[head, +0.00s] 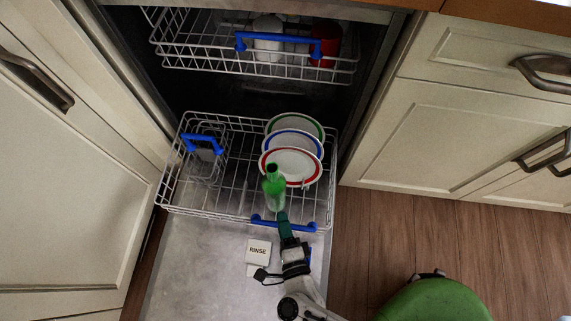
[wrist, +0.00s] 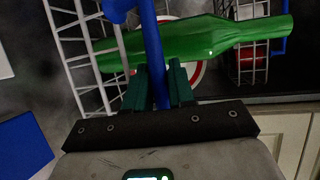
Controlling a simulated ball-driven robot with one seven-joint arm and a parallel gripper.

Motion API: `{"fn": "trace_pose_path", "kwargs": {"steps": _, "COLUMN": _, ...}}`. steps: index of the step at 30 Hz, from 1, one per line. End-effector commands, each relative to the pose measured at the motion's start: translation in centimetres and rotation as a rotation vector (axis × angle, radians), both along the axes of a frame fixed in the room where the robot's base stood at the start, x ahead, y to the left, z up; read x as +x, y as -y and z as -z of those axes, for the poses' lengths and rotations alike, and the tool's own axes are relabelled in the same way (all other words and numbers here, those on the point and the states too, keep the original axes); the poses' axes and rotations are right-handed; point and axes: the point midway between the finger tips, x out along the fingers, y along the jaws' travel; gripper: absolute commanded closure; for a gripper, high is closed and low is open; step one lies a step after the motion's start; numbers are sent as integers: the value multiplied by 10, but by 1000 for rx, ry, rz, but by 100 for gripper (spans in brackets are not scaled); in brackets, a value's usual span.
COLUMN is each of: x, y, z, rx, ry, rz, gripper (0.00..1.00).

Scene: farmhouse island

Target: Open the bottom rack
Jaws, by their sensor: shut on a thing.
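The bottom rack (head: 190,211) is a white wire rack that stands partly out of the dishwasher, over the lowered door (head: 200,265). Its blue front handle (head: 262,221) also shows in the wrist view as a blue bar (wrist: 152,50). My gripper (head: 283,218) is at this handle, and in the wrist view my gripper (wrist: 158,88) has its dark green fingers on both sides of the bar, shut on it. A green bottle (head: 274,190) stands in the rack just behind my gripper, and it crosses the wrist view (wrist: 200,42).
Plates (head: 290,165) with green, blue and red rims stand in the rack, with a blue-handled cutlery basket (head: 205,165) at left. The upper rack (head: 200,55) holds white and red cups. A RINSE tablet (head: 258,250) lies on the door. A green stool (head: 435,300) stands at right.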

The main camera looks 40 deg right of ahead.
Motion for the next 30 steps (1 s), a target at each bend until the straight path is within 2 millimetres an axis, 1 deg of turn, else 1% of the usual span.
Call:
{"fn": "trace_pose_path", "kwargs": {"steps": 3, "x": -8, "y": -8, "z": 1, "rx": 1, "ry": -3, "rz": -1, "gripper": 100}}
{"fn": "trace_pose_path", "kwargs": {"steps": 9, "x": -15, "y": -15, "z": 1, "rx": 0, "ry": -3, "rz": 0, "gripper": 100}}
{"fn": "trace_pose_path", "kwargs": {"steps": 22, "x": -17, "y": -17, "z": 1, "rx": 0, "ry": -3, "rz": -1, "gripper": 100}}
{"fn": "trace_pose_path", "kwargs": {"steps": 23, "x": -17, "y": -17, "z": 1, "rx": 0, "ry": -3, "rz": -1, "gripper": 75}}
{"fn": "trace_pose_path", "kwargs": {"steps": 24, "x": -17, "y": -17, "z": 1, "rx": 0, "ry": -3, "rz": -1, "gripper": 72}}
{"fn": "trace_pose_path", "kwargs": {"steps": 30, "x": -16, "y": -16, "z": 1, "rx": 0, "ry": -2, "rz": -1, "gripper": 71}}
